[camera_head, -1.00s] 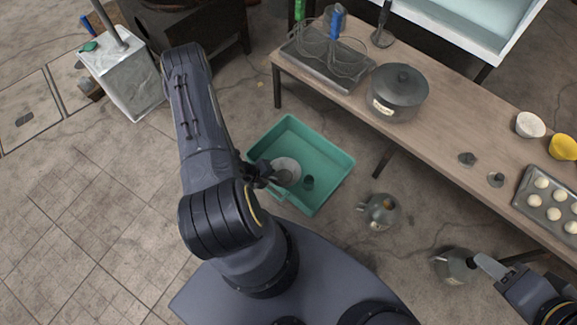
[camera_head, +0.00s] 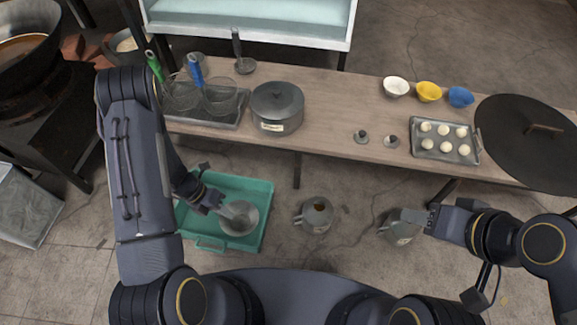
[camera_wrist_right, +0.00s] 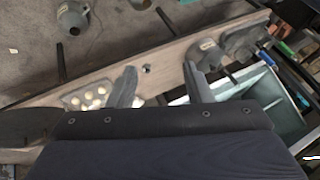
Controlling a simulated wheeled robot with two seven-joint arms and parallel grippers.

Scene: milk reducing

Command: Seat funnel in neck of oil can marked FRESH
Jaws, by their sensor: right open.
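A grey metal funnel (camera_head: 239,218) shows at the teal tray, its wide mouth facing up. My left gripper (camera_head: 226,209) is at the funnel's left rim; its fingertips are too small to tell if they are closed on it. One grey oil can (camera_head: 317,214) stands on the floor right of the tray, its opening brownish. A second oil can (camera_head: 398,228) stands further right, close to the fingers of my right gripper (camera_head: 432,219). The right gripper is open and empty, its fingers apart in the right wrist view (camera_wrist_right: 158,88). I cannot read a FRESH mark on either can.
The teal tray (camera_head: 263,190) is on the floor. Behind it a long wooden table (camera_head: 330,100) holds a lidded pot (camera_head: 277,106), wire baskets, two small grey knobbed pieces, bowls and a bun tray (camera_head: 418,156). Floor is open between the cans.

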